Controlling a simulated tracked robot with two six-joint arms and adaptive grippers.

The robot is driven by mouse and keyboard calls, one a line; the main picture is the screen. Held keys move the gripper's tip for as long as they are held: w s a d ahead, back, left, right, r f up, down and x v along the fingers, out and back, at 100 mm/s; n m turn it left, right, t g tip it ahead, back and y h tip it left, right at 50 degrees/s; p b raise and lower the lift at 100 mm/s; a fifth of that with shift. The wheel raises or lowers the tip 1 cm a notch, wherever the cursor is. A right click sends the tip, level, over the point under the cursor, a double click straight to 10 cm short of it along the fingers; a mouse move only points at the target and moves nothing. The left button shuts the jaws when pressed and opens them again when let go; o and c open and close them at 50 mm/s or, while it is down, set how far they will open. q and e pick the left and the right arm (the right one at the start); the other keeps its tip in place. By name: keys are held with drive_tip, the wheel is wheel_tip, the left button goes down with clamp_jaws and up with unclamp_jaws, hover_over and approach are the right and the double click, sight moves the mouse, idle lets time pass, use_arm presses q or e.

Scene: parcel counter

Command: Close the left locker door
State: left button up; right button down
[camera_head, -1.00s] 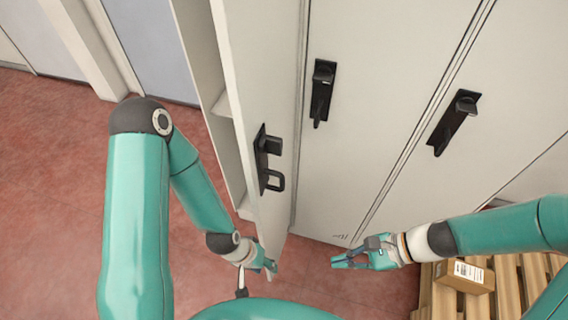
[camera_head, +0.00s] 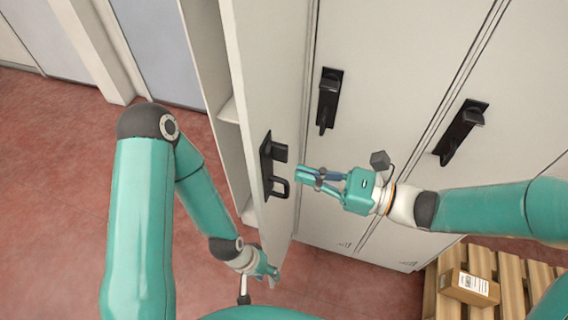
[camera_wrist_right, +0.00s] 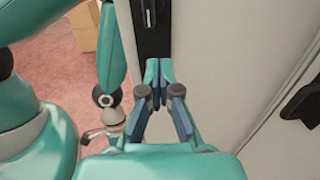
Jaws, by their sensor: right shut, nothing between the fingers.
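The left locker door (camera_head: 262,70) stands open, swung out from the pale cabinet, with open shelving to its left in the head view. Its black handle (camera_head: 274,188) sits on the face toward my right gripper. My right gripper (camera_head: 299,173) is shut and empty, its tips just right of that handle; I cannot tell whether they touch. In the right wrist view the shut fingertips (camera_wrist_right: 158,72) point at a black handle plate (camera_wrist_right: 151,22) on a pale panel. My left gripper (camera_head: 272,273) hangs low near the door's bottom edge, too small to read its opening.
Two more pale doors with black handles (camera_head: 329,100) (camera_head: 462,132) are closed to the right. A wooden pallet (camera_head: 510,290) with a cardboard box (camera_head: 468,287) is at the lower right. Red floor (camera_head: 60,190) is open at the left.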

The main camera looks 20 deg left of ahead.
sight(270, 165)
drive_tip(key=shift+w+a+p, duration=0.1)
drive_tip(key=shift+a+p, duration=0.3)
drive_tip(key=shift+a, duration=2)
